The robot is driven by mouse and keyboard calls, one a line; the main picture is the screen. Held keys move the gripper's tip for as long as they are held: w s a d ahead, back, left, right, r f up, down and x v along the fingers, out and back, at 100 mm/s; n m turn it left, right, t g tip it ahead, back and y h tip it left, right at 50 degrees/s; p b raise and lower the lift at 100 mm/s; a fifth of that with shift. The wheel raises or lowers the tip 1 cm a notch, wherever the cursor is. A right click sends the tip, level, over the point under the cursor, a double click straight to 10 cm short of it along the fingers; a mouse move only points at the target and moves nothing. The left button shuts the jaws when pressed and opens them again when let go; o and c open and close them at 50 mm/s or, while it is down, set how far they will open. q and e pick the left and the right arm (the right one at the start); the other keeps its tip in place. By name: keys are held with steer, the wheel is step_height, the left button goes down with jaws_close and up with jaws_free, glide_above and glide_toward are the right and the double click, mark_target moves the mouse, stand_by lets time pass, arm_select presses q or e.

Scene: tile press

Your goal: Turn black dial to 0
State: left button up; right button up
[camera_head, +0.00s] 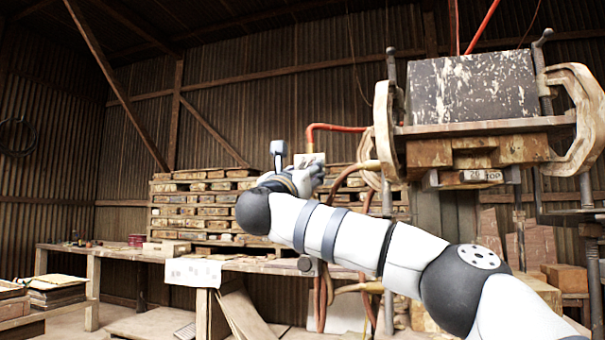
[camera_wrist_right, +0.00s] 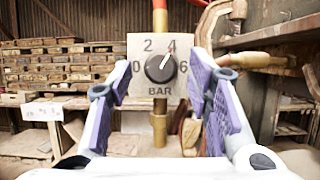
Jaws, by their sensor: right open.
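The black dial (camera_wrist_right: 161,68) sits on a pale square plate (camera_wrist_right: 136,50) marked 0, 2, 4, 6 and BAR, in the right wrist view. Its white pointer line tilts up and right, at about the 4. My right gripper (camera_wrist_right: 160,88) is open, with one purple finger pad on each side of the dial. The pads look apart from the dial, but how far they are from it in depth I cannot tell. In the head view my right gripper (camera_head: 312,175) is at the plate and the dial face is hidden. My left gripper is out of view.
A red pipe (camera_head: 335,127) rises from the plate. The press (camera_head: 475,130) with its heavy block stands at the right. A workbench (camera_head: 120,250) and stacked wooden boards (camera_head: 200,205) are behind and left. Hoses (camera_head: 320,300) hang below my arm.

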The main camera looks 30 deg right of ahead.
steer(key=shift+d+r, duration=0.1)
steer(key=shift+c, duration=0.2)
jaws_close()
